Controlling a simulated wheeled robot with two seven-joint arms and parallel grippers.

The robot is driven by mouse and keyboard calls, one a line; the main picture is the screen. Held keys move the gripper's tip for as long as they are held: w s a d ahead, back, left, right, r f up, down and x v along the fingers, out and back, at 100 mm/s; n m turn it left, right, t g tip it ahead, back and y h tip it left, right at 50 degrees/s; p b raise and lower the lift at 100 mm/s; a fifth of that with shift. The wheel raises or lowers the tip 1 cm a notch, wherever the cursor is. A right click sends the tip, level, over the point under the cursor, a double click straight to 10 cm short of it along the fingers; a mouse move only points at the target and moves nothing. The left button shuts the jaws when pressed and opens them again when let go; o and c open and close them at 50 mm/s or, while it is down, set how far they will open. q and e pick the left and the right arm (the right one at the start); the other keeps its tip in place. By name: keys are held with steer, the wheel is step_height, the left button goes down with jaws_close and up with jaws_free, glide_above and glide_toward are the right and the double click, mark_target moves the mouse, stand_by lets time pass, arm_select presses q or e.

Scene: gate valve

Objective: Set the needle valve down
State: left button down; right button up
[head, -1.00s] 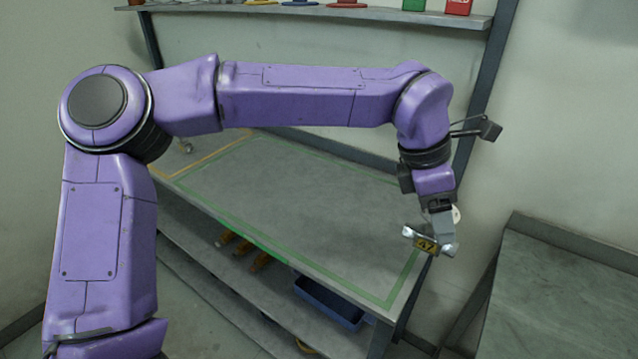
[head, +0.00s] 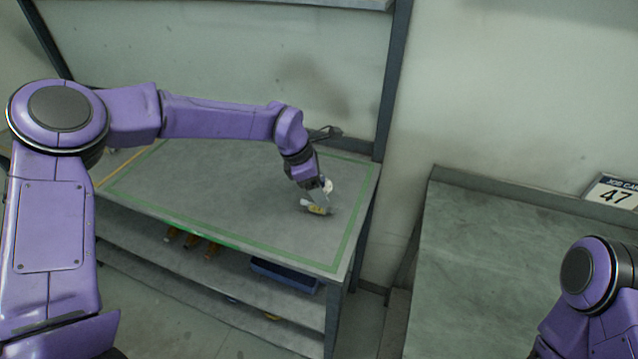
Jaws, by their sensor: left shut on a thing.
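My left gripper (head: 320,196) is shut on the needle valve (head: 318,209), a small piece with a yellow tag and silvery ends. They are over the right part of the grey bench (head: 220,200), inside the green outline. The valve is at or just above the bench top; I cannot tell whether it touches. The gripper partly hides the valve. My right arm shows at the lower right, but its gripper is out of view.
A second grey bench (head: 490,260) stands at the right with a job card marked 47 (head: 612,191) at its back. A blue bin (head: 285,275) and several orange-handled items (head: 192,241) lie on the shelf below. The bench top around the valve is clear.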

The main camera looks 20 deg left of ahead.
arm_select(q)
steer(key=shift+w+f, duration=0.1)
steer(key=shift+f, duration=0.25)
steer(key=shift+f, duration=0.15)
steer(key=shift+c, duration=0.8)
jaws_free()
